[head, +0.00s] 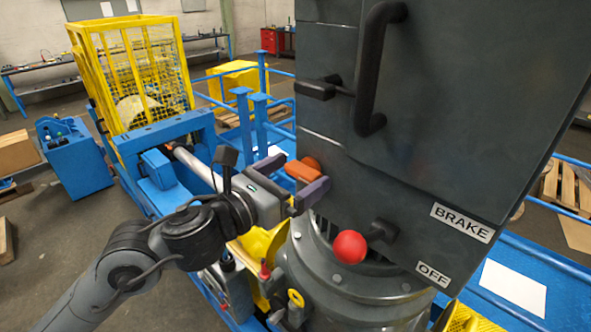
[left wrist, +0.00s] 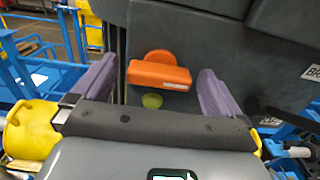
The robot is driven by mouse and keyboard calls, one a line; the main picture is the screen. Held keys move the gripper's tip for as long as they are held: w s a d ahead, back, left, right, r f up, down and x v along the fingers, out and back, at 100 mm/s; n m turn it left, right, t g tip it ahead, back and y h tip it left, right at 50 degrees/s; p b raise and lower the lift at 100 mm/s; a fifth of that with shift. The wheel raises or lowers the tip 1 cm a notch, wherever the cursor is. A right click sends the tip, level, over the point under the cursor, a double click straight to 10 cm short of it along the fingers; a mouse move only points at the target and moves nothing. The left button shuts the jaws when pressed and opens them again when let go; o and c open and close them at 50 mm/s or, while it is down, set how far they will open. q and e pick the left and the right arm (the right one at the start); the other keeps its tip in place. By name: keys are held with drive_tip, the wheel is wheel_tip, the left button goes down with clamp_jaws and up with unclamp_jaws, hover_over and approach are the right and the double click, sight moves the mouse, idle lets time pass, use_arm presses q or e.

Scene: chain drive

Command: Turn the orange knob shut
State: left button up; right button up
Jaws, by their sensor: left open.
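The orange knob (head: 303,171) sits on the lower left part of the dark grey machine housing (head: 400,170). In the left wrist view the orange knob (left wrist: 159,76) has a bar-shaped grip lying roughly level across a round base. My left gripper (head: 305,180) is open, with its purple fingers around the knob's place. In the left wrist view the left gripper (left wrist: 155,90) has one finger on each side of the knob, with visible gaps. I cannot tell how deep the knob is between the fingers. My right gripper is not in view.
A red ball lever (head: 350,247) sticks out below the knob, near the BRAKE and OFF labels. A black handle (head: 372,70) and a black latch (head: 318,88) are above. A yellow-green round part (left wrist: 152,101) lies just under the knob. Blue railings (head: 262,110) stand behind.

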use_arm(q)
drive_tip(key=shift+w+d, duration=0.1)
drive_tip(key=shift+d, duration=0.05)
drive_tip(key=c, duration=1)
